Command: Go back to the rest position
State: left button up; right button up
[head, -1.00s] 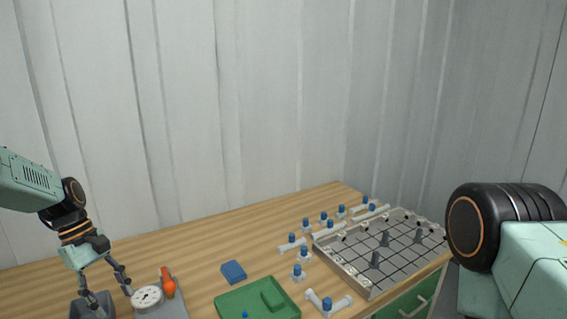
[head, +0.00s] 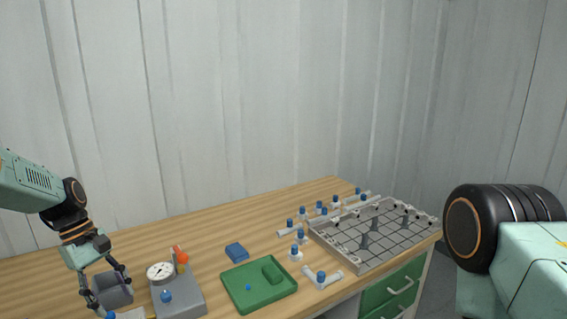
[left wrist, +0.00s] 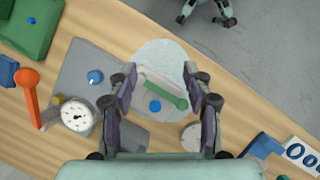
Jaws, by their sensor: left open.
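My left gripper (head: 112,296) hangs over the left part of the wooden bench (head: 215,232) in the head view, by a small grey bin (head: 118,290). Its fingers stand apart. In the left wrist view the open fingers (left wrist: 160,82) have nothing between their tips; a pale round disc (left wrist: 165,60) with a green-ended item (left wrist: 168,90) lies below them. My right arm fills the right edge of the head view. A mint two-pronged part (left wrist: 208,12) over the grey floor in the left wrist view may be my right gripper; I cannot tell its state.
A grey stand with a dial gauge (head: 160,272) and an orange-handled part (head: 181,257) is beside my left gripper. A green tray (head: 240,300), blue block (head: 236,252), blue-capped fittings and gridded board (head: 350,257) lie further right. Green drawers (head: 392,288) are under the board.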

pick_arm(q)
jog(key=s+d+f+m, duration=0.1)
jog(key=f, duration=0.3)
jog(key=s+d+f+m+y, duration=0.1)
jog(key=s+d+f, duration=0.1)
jog(key=f, duration=0.2)
jog(key=s+d+f, duration=0.2)
jog(key=f, duration=0.2)
jog(key=shift+d+m, duration=0.15)
jog(key=shift+m, duration=0.25)
jog(key=s+d+f+m+t+y, duration=0.1)
jog(key=s+d+f+m, duration=0.3)
jog(key=s, duration=0.5)
jog(key=s+d+f+m+y, duration=0.1)
jog(key=s+d+f+m, duration=0.1)
jog(key=s+f, duration=0.6)
jog(key=s+d+r+m, duration=0.1)
jog(key=s+r+m, duration=0.1)
jog(key=s, duration=0.5)
jog(key=s+d+r+m, duration=0.1)
jog(key=s+r+m, duration=0.1)
jog(key=s, duration=0.4)
notch_tip(320, 180, down, 18)
jog(key=y+b, duration=0.1)
jog(key=b, duration=1.7)
jog(key=shift+w+a+t, duration=0.25)
jog(key=shift+w+t, duration=0.15)
jog(key=shift+s+n, duration=0.15)
jog(key=shift+n, duration=0.15)
